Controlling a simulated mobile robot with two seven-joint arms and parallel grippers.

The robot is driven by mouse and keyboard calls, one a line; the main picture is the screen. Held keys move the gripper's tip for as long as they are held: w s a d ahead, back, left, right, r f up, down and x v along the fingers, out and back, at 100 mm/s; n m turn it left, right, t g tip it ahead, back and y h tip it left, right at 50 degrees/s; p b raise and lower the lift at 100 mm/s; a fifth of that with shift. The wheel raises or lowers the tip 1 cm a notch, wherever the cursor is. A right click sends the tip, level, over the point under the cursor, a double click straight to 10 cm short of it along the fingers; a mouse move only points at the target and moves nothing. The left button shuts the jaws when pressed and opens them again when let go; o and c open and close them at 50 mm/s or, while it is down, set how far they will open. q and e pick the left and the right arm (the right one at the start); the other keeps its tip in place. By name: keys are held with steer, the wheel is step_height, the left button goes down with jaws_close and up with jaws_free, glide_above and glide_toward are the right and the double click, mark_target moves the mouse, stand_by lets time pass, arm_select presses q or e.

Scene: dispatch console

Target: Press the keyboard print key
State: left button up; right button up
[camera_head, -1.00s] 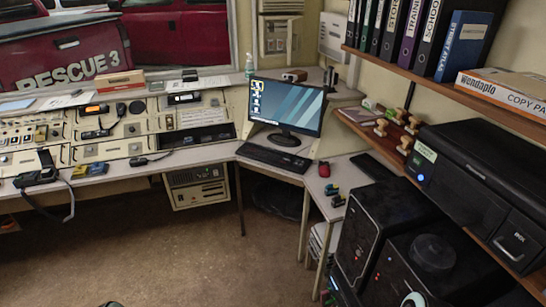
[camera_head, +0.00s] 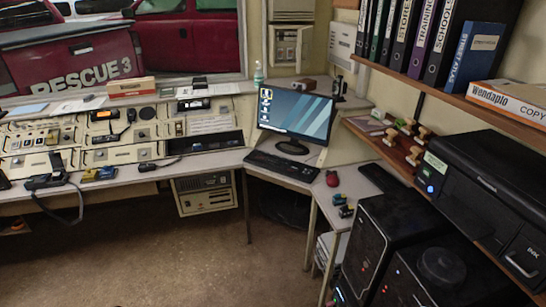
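The black keyboard (camera_head: 281,166) lies on the corner desk in front of the monitor (camera_head: 295,114), whose screen is lit with a blue desktop. The keyboard looks unobstructed, but its single keys are too small to tell apart, so I cannot pick out the print key. Neither of my grippers can be made out. Only a small dark sliver shows at the bottom edge, left of the middle, and I cannot tell what it is.
A red mouse (camera_head: 332,178) lies right of the keyboard. A black printer (camera_head: 485,190) and black computer towers (camera_head: 378,240) stand at the right. A binder shelf (camera_head: 440,92) overhangs there. The radio console (camera_head: 110,150) runs along the left. The carpet (camera_head: 190,260) in front is clear.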

arm_select(q)
jaws_close()
stand_by(1.8)
